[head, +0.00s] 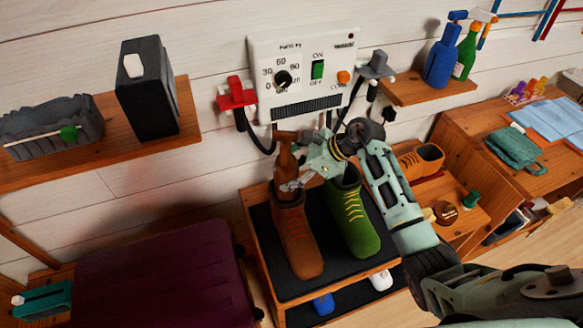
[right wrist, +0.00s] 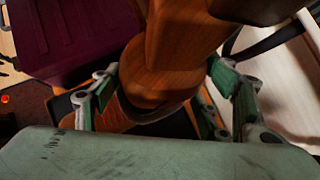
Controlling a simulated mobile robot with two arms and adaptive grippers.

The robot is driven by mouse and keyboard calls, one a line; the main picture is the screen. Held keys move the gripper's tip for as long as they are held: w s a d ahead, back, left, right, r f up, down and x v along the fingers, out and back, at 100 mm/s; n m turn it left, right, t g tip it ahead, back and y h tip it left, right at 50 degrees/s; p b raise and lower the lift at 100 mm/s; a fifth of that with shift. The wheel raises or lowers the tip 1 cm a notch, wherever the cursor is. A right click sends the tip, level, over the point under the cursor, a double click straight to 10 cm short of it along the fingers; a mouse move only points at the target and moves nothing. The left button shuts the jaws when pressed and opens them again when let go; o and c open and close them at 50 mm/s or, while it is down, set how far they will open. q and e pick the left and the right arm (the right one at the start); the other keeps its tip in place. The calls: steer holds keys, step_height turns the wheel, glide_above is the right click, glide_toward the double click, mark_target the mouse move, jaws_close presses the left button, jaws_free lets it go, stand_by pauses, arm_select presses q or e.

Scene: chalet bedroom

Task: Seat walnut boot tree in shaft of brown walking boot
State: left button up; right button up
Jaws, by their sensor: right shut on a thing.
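The walnut boot tree (head: 285,156) is upright over the brown walking boot (head: 297,240), its lower part at the shaft opening. My right gripper (head: 292,184) is shut on it just above the boot. In the right wrist view the boot tree (right wrist: 165,72) stands between the two green-padded fingers, and its rounded wooden block hides most of the boot (right wrist: 110,113). I cannot tell how far, if at all, the tree is inside the shaft. The brown boot stands upright on a black-topped wooden stand (head: 300,287). My left gripper is out of view.
A green boot (head: 354,222) stands close to the right of the brown one. A control panel (head: 302,72) with a red hook (head: 235,92) and cables is on the wall behind. A purple case (head: 150,275) lies at left.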

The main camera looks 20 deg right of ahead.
steer(key=shift+f+b, duration=0.3)
steer(key=shift+b, duration=0.15)
steer(key=o, duration=1.6)
steer(key=shift+c, duration=0.2)
steer(key=shift+r+p, duration=0.6)
steer(key=shift+p, duration=0.05)
steer(key=b+v, duration=0.3)
steer(key=v, duration=0.8)
steer(key=shift+s+d, duration=0.2)
steer(key=shift+d, duration=0.15)
steer(key=shift+r, duration=0.1)
